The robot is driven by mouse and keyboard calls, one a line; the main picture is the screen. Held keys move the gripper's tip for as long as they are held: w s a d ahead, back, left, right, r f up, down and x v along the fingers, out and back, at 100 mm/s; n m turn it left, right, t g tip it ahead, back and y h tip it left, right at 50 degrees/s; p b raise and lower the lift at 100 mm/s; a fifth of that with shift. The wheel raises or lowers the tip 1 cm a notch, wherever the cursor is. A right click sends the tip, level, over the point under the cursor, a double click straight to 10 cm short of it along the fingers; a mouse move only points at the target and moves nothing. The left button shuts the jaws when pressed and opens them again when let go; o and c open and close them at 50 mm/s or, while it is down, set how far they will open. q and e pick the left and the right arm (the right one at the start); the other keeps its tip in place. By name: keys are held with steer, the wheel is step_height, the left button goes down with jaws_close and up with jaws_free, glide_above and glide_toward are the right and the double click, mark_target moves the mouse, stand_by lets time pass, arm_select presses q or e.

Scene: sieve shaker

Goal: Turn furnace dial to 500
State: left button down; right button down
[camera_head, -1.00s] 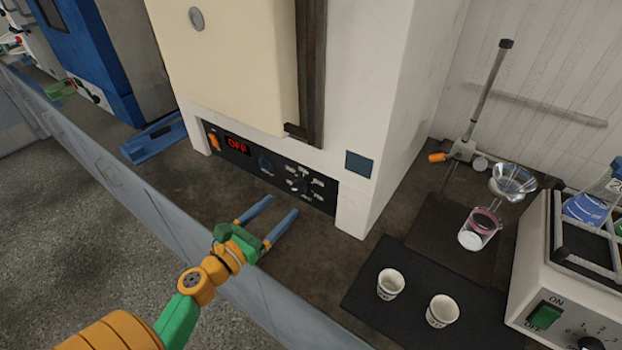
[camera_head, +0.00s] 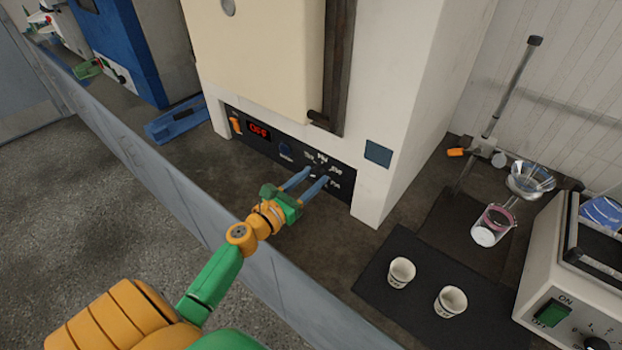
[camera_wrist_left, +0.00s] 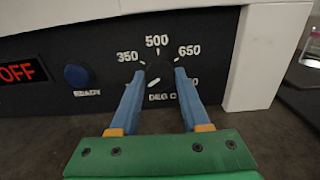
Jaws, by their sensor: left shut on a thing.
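The furnace (camera_head: 390,90) is a large white and cream box with a dark control panel along its lower front. The black dial (camera_wrist_left: 160,70) sits on that panel, ringed by 350, 500 at the top, 650 and a number partly hidden at lower right, with "DEG C" below. Its white mark appears to point to the lower left. My left gripper (camera_head: 315,178) reaches the panel, and in the left wrist view its blue fingers (camera_wrist_left: 161,78) are shut on the dial, one on each side. The display (camera_head: 259,131) reads OFF. My right gripper is not in view.
Two white cups (camera_head: 401,272) stand on a black mat (camera_head: 420,310) to the right. A shaker box (camera_head: 545,275) stands further right.

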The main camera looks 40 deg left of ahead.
arm_select(q)
steer(key=shift+f+m, duration=0.1)
steer(key=shift+m, duration=0.3)
steer(key=shift+m+b, duration=0.55)
steer(key=shift+m, duration=0.45)
steer(key=m+b, duration=0.1)
steer(key=m, duration=0.2)
steer(key=shift+m, duration=0.3)
steer(key=m+b, duration=0.2)
steer(key=m, duration=0.4)
steer(key=m+b, duration=0.1)
steer(key=m, duration=1)
steer(key=shift+r+b, duration=0.2)
steer(key=shift+b, duration=0.15)
steer(key=shift+m, duration=0.3)
